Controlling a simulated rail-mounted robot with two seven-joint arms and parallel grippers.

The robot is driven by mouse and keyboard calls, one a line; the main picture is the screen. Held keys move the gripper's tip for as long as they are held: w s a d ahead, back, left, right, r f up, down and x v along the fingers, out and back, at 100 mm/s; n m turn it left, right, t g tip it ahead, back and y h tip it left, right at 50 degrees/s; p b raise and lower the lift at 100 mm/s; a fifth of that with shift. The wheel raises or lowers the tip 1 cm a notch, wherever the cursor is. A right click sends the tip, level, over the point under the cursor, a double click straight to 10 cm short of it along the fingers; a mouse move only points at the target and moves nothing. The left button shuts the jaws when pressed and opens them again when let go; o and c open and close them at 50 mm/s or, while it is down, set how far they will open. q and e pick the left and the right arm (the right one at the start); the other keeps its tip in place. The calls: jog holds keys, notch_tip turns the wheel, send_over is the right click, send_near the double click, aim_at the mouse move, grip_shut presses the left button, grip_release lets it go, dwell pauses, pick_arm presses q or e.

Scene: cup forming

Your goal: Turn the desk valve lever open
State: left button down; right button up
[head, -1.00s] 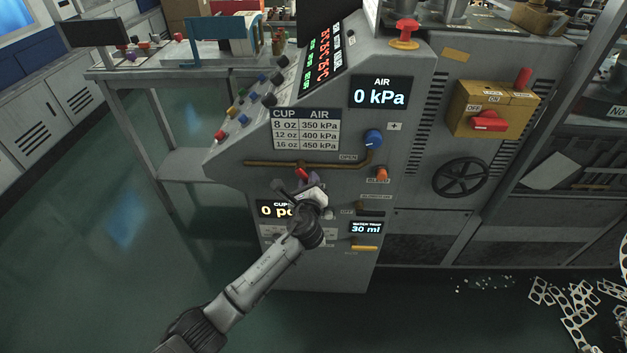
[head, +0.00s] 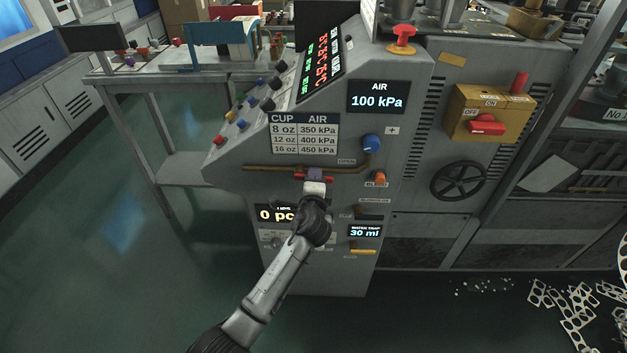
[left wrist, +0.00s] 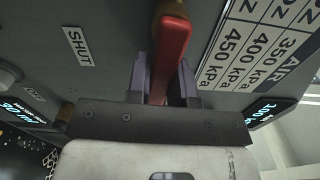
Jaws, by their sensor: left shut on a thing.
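The red valve lever (head: 328,179) sits on the brown pipe (head: 270,168) on the front of the grey machine desk. It lies roughly level, along the pipe, with red showing on both sides of my left gripper (head: 315,174). In the left wrist view the lever (left wrist: 172,55) runs between the purple fingers of the left gripper (left wrist: 162,80), which is shut on it. A SHUT label (left wrist: 79,46) shows there, and an OPEN label (head: 347,161) is right of the lever in the head view. The AIR display (head: 377,97) reads 100 kPa. My right gripper is not in view.
A blue knob (head: 371,143) and an orange knob (head: 379,178) stick out right of the lever. A black handwheel (head: 458,181) and a yellow switch box (head: 490,113) are farther right. The floor left of the desk is clear.

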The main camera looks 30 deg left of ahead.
pick_arm(q)
jog(key=shift+r+n, duration=0.2)
jog(key=shift+n, duration=0.3)
jog(key=c, duration=1)
grip_release()
jog(key=p+v, duration=0.4)
jog(key=v, duration=1)
jog(key=shift+w+r, duration=0.1)
